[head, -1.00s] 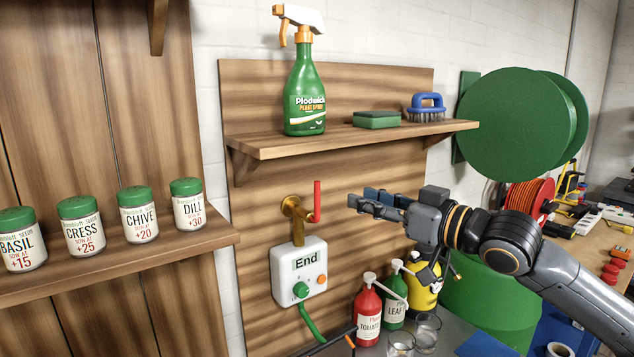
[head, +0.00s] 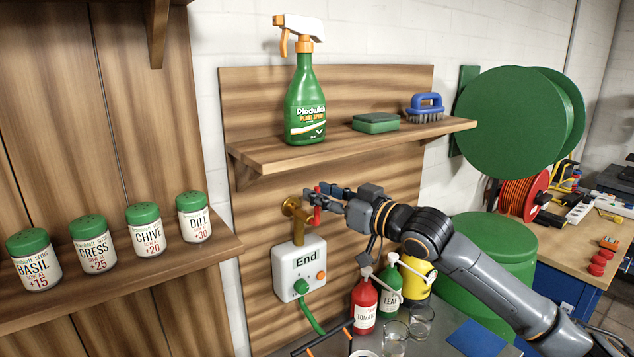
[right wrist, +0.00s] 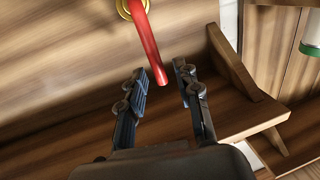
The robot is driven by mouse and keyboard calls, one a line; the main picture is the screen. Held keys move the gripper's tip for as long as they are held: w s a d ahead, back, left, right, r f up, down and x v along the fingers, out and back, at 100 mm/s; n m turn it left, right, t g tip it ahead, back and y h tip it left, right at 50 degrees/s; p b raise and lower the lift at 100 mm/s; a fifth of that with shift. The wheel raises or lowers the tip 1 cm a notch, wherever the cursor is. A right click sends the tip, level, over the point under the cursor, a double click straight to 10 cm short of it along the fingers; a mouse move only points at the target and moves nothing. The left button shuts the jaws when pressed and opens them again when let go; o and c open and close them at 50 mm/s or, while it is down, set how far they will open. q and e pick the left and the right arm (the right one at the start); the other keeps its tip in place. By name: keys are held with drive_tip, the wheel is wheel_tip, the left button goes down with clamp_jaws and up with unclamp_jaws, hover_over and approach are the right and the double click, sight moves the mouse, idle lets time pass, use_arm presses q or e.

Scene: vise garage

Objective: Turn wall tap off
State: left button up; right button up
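The wall tap (head: 297,208) is brass, on the wooden back panel, with a red lever handle (head: 317,214). A white timer box reading "End" (head: 300,270) hangs below it, with a green hose leading down. My right gripper (head: 318,196) is at the red handle, which its fingers partly hide. In the right wrist view, the right gripper (right wrist: 161,72) is open, with the free end of the red handle (right wrist: 151,50) between its fingertips and a gap on both sides. My left gripper is not in view.
Above is a shelf (head: 350,141) with a green spray bottle (head: 305,105), a sponge (head: 375,123) and a blue brush (head: 425,107). Seed jars (head: 145,230) stand on the left shelf. Pump bottles (head: 365,305) and glasses (head: 420,322) stand below my right arm.

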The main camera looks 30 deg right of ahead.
drive_tip(key=shift+x, duration=0.75)
drive_tip(key=shift+w+a, duration=0.1)
drive_tip(key=shift+w, duration=0.05)
clamp_jaws()
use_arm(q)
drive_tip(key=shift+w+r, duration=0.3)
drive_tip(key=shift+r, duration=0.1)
